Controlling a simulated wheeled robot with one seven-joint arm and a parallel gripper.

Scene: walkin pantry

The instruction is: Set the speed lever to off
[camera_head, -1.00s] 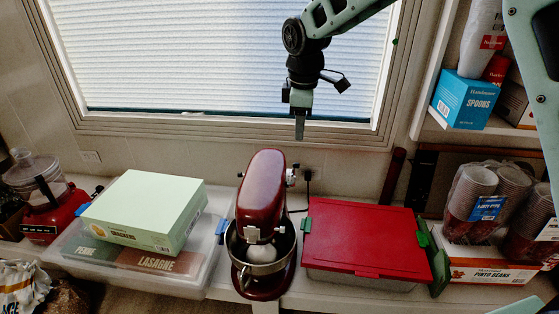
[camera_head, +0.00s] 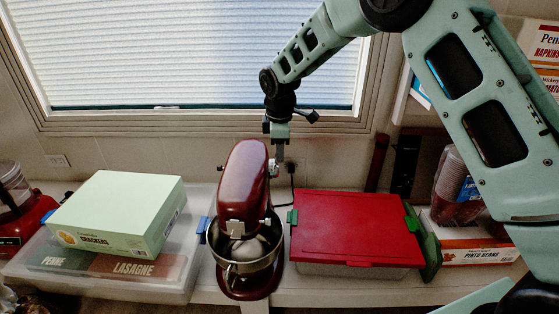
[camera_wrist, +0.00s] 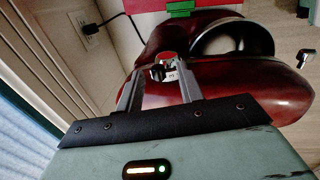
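The dark red stand mixer (camera_head: 243,180) stands on the counter with its silver bowl (camera_head: 250,262) under the head. It also shows in the wrist view (camera_wrist: 235,80). My gripper (camera_head: 280,158) points down beside the right side of the mixer head. In the wrist view my gripper (camera_wrist: 160,76) has its two fingers apart, with the knob in or just beyond the gap. I cannot tell whether a finger touches it. The lever's setting is not readable.
A red-lidded bin (camera_head: 355,228) stands close on the mixer's right. A pale green crackers box (camera_head: 120,210) lies on a clear pasta bin (camera_head: 185,280) to the left. A wall outlet with a plugged cord (camera_wrist: 90,28) is near the gripper. The window (camera_head: 180,55) is behind.

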